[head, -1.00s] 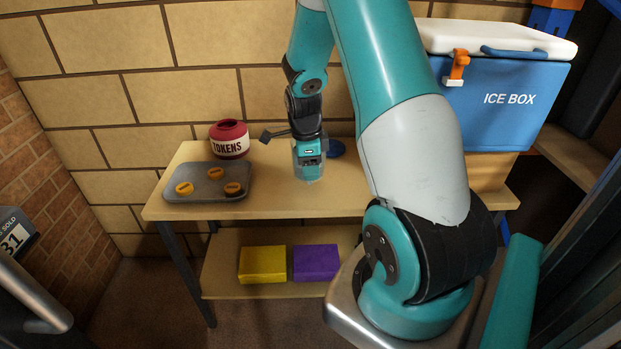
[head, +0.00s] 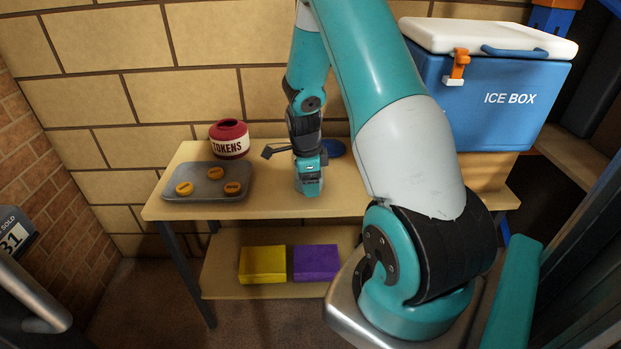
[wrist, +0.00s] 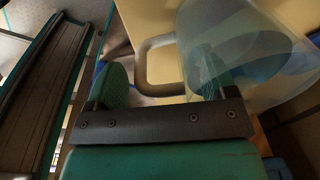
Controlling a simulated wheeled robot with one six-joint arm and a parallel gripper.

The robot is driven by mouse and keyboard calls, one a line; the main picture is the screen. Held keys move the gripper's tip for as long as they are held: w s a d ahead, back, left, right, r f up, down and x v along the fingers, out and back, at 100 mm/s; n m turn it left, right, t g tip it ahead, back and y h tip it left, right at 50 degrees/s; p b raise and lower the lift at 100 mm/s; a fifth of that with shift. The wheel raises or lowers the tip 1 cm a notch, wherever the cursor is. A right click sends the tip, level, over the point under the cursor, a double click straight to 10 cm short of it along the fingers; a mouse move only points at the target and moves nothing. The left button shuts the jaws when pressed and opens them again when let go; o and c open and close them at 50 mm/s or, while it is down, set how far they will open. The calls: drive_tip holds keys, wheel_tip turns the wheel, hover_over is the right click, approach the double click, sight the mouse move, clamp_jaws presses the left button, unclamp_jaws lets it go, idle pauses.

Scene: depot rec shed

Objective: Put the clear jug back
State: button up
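The clear jug (wrist: 220,25) is at the upper right of the wrist view, see-through and pale blue. Its handle (wrist: 142,70) loops toward the space between my fingers. My gripper (wrist: 158,72) is open, with one finger left of the handle and the other overlapping the jug's clear wall. I cannot tell whether that finger touches the wall. In the head view my gripper (head: 308,187) is low over the front middle of the wooden table (head: 270,205), and the jug is hard to make out there.
A grey tray (head: 207,196) with three orange discs and a red TOKENS pot (head: 230,139) are on the left of the table. A blue ICE BOX (head: 500,100) stands at the right. Yellow (head: 262,264) and purple (head: 315,262) boxes lie on the lower shelf.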

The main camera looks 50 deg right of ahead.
wheel_tip(320, 180, up, 12)
drive_tip(key=a, duration=0.1)
drive_tip(key=w+a+r+n+t+y, duration=0.15)
drive_tip(key=a+r+n, duration=0.25)
drive_tip(key=a+n, duration=0.4)
drive_tip(key=s+a+r+n+y, duration=0.1)
drive_tip(key=s+a+r+n, duration=0.1)
drive_tip(key=a+n, duration=0.35)
drive_tip(key=s+a+r+n, duration=0.1)
drive_tip(key=a+r+n, duration=0.15)
drive_tip(key=a, duration=0.55)
drive_tip(key=s+a+r+n+g+y, duration=0.1)
drive_tip(key=s+a+r+n+y, duration=0.2)
drive_tip(key=s+a+n, duration=1.1)
drive_tip(key=n, duration=0.4)
drive_tip(key=shift+s+a+r+n, duration=0.2)
drive_tip(key=shift+s+n, duration=0.15)
drive_tip(key=shift+n, duration=0.05)
wheel_tip(320, 180, up, 3)
drive_tip(key=p, duration=0.3)
